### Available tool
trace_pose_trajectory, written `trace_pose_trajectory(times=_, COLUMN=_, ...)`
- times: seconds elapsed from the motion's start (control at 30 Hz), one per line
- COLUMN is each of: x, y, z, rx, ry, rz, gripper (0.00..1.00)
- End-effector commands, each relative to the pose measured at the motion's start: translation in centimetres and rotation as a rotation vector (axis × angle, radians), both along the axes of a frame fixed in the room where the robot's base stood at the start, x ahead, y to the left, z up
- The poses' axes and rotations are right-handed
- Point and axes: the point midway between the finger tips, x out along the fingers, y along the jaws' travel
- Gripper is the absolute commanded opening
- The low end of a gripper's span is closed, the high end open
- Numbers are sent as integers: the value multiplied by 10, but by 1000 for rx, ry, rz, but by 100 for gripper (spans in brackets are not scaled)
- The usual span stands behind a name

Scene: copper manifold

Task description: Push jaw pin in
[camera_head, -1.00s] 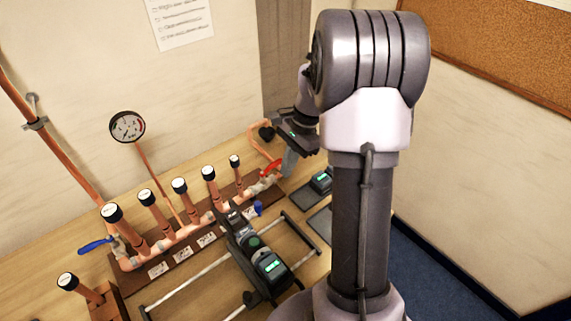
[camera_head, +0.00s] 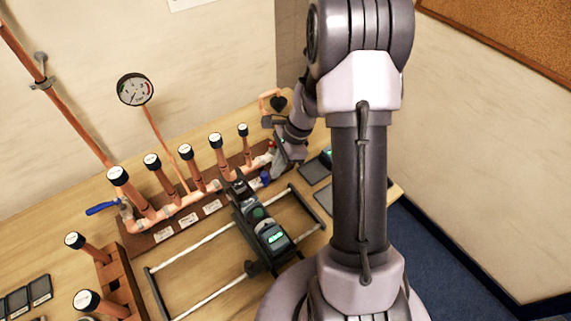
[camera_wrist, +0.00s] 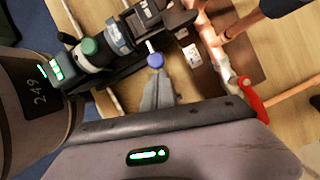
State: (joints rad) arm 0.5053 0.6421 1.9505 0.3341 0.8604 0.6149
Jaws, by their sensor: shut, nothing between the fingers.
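The jaw pin's round blue head (camera_wrist: 155,60) shows in the wrist view, with a short pale shaft between it and the dark press tool (camera_wrist: 112,38). My gripper (camera_wrist: 157,78) is shut and empty, its fingertips pointing at the blue head and very close to it; I cannot tell whether they touch. In the head view the blue head (camera_head: 265,178) sits at the right side of the press tool's (camera_head: 257,222) jaw end. My gripper (camera_head: 276,163) is just beyond it, partly hidden by my wrist.
The press tool rides on a two-rail frame (camera_head: 205,240) beside the copper manifold (camera_head: 180,212) with black-capped risers. A red valve handle (camera_wrist: 250,100) is close to my gripper's right in the wrist view. A pressure gauge (camera_head: 135,90) stands behind. Dark pads (camera_head: 315,170) lie right.

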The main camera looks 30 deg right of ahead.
Motion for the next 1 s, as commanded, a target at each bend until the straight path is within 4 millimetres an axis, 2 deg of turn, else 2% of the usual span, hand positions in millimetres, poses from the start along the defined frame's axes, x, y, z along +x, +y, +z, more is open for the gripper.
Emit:
trace_pose_trajectory(times=0.37, x=0, y=4, z=0, rx=0, ry=0, rz=2, gripper=0)
trace_pose_trajectory(times=0.63, x=-1, y=33, z=-1, rx=0, ry=1, rz=2, gripper=0)
trace_pose_trajectory(times=1.0, x=-1, y=28, z=0, rx=0, ry=1, rz=1, gripper=0)
